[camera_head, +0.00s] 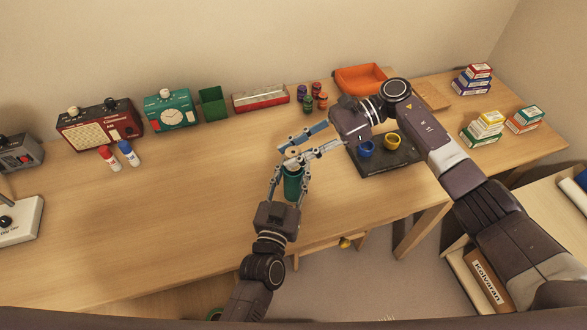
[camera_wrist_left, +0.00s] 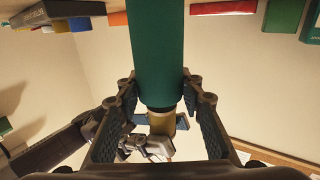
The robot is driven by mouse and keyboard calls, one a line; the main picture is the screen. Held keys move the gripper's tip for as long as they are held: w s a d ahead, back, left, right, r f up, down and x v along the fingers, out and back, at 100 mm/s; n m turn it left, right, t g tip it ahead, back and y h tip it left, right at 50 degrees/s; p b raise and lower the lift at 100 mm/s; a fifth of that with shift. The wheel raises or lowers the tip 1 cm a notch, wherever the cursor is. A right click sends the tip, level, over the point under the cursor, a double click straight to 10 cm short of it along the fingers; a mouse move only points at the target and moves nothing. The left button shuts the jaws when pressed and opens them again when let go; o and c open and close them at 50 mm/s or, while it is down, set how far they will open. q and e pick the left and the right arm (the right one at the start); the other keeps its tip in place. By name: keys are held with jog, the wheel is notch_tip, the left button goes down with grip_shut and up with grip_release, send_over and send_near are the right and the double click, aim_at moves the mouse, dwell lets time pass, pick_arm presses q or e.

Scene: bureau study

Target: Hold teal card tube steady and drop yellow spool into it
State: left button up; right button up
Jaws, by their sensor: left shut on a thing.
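The teal card tube (camera_head: 291,186) stands roughly upright above the front of the table, between the fingers of my left gripper (camera_head: 289,180), which is shut on it. The tube also fills the upper middle of the left wrist view (camera_wrist_left: 158,50). A tan-yellow piece (camera_wrist_left: 161,123), which looks like the yellow spool, is at the tube's top end. I cannot tell how far it is inside. My right gripper (camera_head: 292,147) reaches in from the right, its fingers on either side of that piece. Whether they grip it is unclear.
A dark tray (camera_head: 405,163) with a yellow cup (camera_head: 390,142) and a blue cup (camera_head: 366,149) lies right of the tube. Radios, a green box (camera_head: 213,105), small jars and an orange bin (camera_head: 360,79) line the back. The table's left middle is clear.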

jog(key=o, duration=0.4)
jog(key=v, duration=1.2)
pick_arm(q)
jog(key=o, duration=1.2)
jog(key=v, duration=1.2)
